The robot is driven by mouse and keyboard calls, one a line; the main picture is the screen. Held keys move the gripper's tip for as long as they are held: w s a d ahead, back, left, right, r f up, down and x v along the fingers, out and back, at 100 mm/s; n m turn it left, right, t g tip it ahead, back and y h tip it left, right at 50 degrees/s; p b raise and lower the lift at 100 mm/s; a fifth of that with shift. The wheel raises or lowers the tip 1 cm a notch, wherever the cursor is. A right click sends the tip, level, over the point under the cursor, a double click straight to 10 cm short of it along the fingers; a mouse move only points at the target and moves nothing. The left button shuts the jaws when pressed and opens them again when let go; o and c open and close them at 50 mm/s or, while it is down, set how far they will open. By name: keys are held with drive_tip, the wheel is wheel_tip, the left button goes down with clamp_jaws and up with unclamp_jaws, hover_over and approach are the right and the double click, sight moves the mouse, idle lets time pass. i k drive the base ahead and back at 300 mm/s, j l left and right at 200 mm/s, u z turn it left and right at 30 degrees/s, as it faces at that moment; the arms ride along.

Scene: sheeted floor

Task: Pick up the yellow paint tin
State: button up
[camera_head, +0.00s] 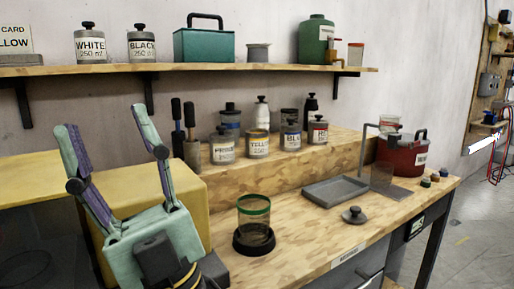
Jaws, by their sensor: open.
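The yellow paint tin (257,146) is a small grey tin with a yellow band and a label reading "YELLO". It stands upright on the raised wooden step (280,165) at the back of the bench, between a tin labelled "PRIMER" or similar (222,150) on its left and a tin with a "BLU" label (291,141) on its right. My gripper (103,122) is at the lower left, with its two fingers spread wide and pointing up. It is empty and well apart from the yellow tin.
A red-labelled tin (318,133) and several bottles crowd the step. A green-rimmed glass jar (254,218), grey tray (335,191), dark knobbed lid (353,214) and red pot (401,157) occupy the bench. A yellow block (150,195) stands behind my gripper. A shelf (190,69) runs above.

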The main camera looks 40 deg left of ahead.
sight(256, 139)
drive_tip(key=i+l+u, duration=0.2)
drive_tip(key=i+l, duration=0.15)
drive_tip(key=l, duration=0.25)
drive_tip(key=i+l+u, duration=0.2)
drive_tip(key=i+l, duration=0.15)
drive_tip(key=l, duration=0.3)
drive_tip(key=i+l+u, duration=0.15)
drive_tip(key=l, duration=0.2)
drive_tip(key=i+l+u, duration=0.1)
drive_tip(key=l, duration=0.25)
drive_tip(key=i+j, duration=0.1)
drive_tip(key=j, duration=0.3)
drive_tip(key=i+j, duration=0.15)
drive_tip(key=j, duration=0.3)
drive_tip(key=i+j, duration=0.1)
drive_tip(key=j, duration=0.3)
